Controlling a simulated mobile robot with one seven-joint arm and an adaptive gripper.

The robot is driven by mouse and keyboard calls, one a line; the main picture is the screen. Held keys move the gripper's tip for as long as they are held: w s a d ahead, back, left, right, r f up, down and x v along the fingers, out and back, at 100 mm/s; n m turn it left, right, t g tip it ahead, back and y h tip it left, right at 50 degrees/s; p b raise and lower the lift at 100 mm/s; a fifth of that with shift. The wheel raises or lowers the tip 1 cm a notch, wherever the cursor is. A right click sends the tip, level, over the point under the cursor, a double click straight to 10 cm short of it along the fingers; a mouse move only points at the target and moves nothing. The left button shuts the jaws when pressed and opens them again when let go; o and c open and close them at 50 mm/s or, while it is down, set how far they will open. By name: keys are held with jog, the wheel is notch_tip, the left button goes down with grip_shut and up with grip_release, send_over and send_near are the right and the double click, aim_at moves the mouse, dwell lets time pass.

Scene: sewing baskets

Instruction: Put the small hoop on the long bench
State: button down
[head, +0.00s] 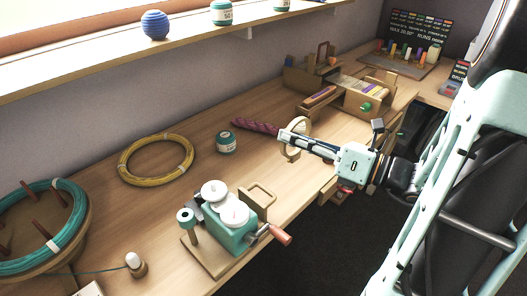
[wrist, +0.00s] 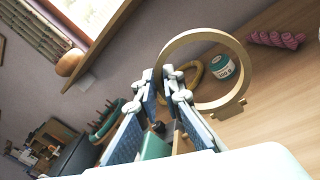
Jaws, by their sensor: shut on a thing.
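The small hoop (head: 308,126) is a pale wooden ring standing on edge in my gripper. In the wrist view the hoop (wrist: 244,66) shows large, with a small block at its lower rim. My gripper (head: 284,137) is shut on the hoop's near side; in the wrist view the fingertips (wrist: 165,84) meet at its left rim. The long bench (head: 150,218) is a light wooden top running along the wall. The hoop is over its front part; I cannot tell whether its lower rim touches the wood.
A teal winding machine (head: 232,215) stands at the front edge. A yellow coil (head: 123,170), a teal-labelled spool (head: 226,143) and a purple twisted skein (head: 255,126) lie behind. A wooden sewing box (head: 350,98) is further right. Bare wood lies between the coil and machine.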

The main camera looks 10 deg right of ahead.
jog(key=shift+w+a+f+b, duration=0.55)
jog(key=shift+w+f+b, duration=0.15)
jog(key=shift+w+f, duration=1)
jog(key=shift+w+a+f+b, duration=0.6)
jog(key=shift+w+f, duration=0.7)
jog(key=shift+f, duration=0.7)
jog(key=shift+w+a+f+b, duration=0.45)
jog(key=shift+w+f+b, duration=0.35)
jog(key=shift+w+f, duration=0.9)
jog(key=shift+s+f, duration=0.2)
jog(key=shift+f, duration=0.05)
jog(key=c, duration=2.1)
grip_release()
jog(key=shift+s+d+r, duration=0.15)
jog(key=p+v, duration=0.2)
jog(key=v, duration=0.9)
jog(key=shift+s+d, duration=0.2)
jog(key=shift+s, duration=0.05)
